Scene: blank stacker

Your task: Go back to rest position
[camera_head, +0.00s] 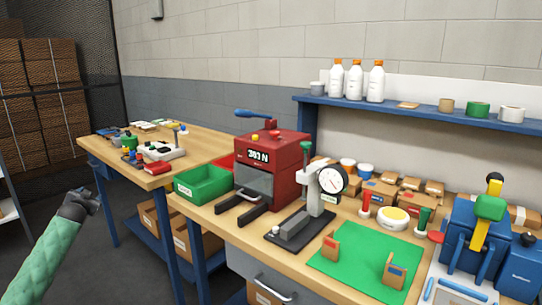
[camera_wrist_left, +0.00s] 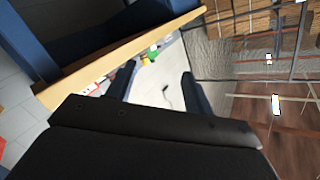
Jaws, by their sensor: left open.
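My left gripper (camera_head: 84,199) shows at the left of the head view, at the end of my green-sleeved arm. It is empty and hangs over the floor, in front of and apart from the wooden benches. In the left wrist view its two dark fingers (camera_wrist_left: 155,85) are spread apart with nothing between them. My right gripper is in neither view.
The near bench (camera_head: 235,225) carries a red press (camera_head: 288,150), a green bin (camera_head: 203,184), a dial gauge stand (camera_head: 315,190), a green mat (camera_head: 350,262) and a blue machine (camera_head: 470,235). Another bench (camera_head: 200,143) stands behind. The floor (camera_head: 125,275) around my left gripper is clear.

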